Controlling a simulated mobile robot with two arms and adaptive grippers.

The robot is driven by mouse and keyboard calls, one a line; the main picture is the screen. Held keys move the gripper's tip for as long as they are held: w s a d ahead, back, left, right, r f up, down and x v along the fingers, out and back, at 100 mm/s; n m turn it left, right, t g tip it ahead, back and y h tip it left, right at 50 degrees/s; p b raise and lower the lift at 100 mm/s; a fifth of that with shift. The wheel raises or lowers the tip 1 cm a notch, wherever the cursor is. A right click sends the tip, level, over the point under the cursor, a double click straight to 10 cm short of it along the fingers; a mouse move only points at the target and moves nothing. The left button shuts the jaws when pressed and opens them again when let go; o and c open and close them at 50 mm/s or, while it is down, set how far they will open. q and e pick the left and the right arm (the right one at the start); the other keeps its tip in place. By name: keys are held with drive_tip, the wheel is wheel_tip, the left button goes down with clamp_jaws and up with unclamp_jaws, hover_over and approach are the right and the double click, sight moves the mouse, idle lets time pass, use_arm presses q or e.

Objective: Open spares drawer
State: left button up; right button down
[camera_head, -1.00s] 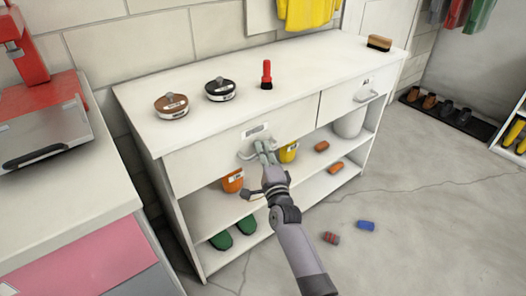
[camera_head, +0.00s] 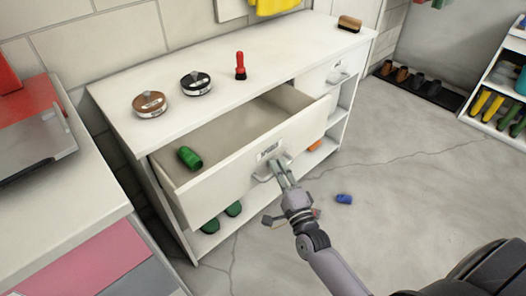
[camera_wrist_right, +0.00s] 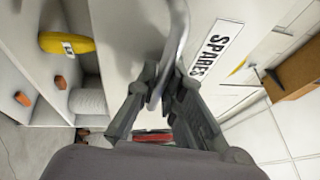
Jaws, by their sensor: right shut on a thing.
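The spares drawer (camera_head: 225,178) is the left drawer of the white cabinet and is pulled well out. Its label reads SPARES (camera_wrist_right: 209,48) in the right wrist view. A green cylinder (camera_head: 189,157) lies inside at the left end; the rest of the visible drawer floor is bare. My right gripper (camera_head: 281,170) is shut on the drawer's handle (camera_head: 264,176) at the middle of its front. The handle also shows between the fingers (camera_wrist_right: 160,95) in the right wrist view. My left gripper is not in view.
On the cabinet top (camera_head: 215,50) are a brown tin (camera_head: 149,104), a black tin (camera_head: 196,83), a red item (camera_head: 240,67) and a brush (camera_head: 349,23). A second, closed drawer (camera_head: 328,75) is at right. A blue cylinder (camera_head: 344,198) lies on the otherwise open floor.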

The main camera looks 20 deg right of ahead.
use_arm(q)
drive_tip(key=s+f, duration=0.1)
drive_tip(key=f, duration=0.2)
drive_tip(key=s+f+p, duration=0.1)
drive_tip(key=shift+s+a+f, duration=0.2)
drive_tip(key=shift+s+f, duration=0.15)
use_arm(e)
drive_tip(key=s+d, duration=0.2)
drive_tip(key=s, duration=0.4)
drive_tip(key=shift+s+d, duration=0.2)
drive_tip(key=shift+s, duration=0.1)
drive_tip(key=c, duration=2)
unclamp_jaws()
drive_tip(key=shift+o, duration=0.2)
drive_tip(key=shift+s, duration=0.1)
drive_tip(key=s+f, duration=0.2)
drive_tip(key=s, duration=0.9)
drive_tip(key=shift+s+a, duration=0.3)
